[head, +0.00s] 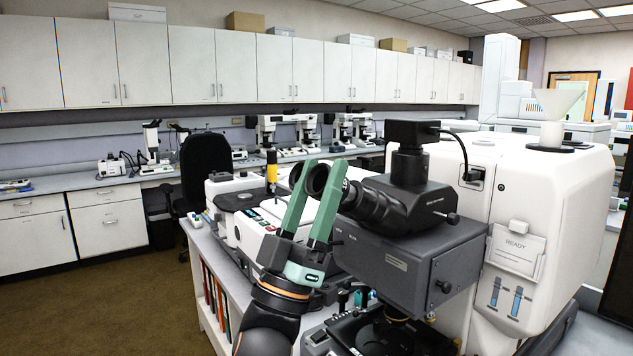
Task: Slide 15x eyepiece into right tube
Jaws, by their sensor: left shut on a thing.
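My left gripper (323,168) has two green fingers pointing up, in front of the microscope's binocular head (392,205). It is shut on a short black eyepiece (317,181), which shows between the fingertips. Another dark round rim (297,174) shows beside the left finger; I cannot tell whether it belongs to the same piece. The black eyepiece tubes (352,196) point left from the head, just right of the fingers and partly hidden by them. I cannot tell whether the held eyepiece touches a tube. My right gripper is not in view.
The dark grey microscope body (405,262) stands right of my left arm, with its stage (385,335) below. A large white instrument (550,200) is behind it. A black chair (205,165) stands further back.

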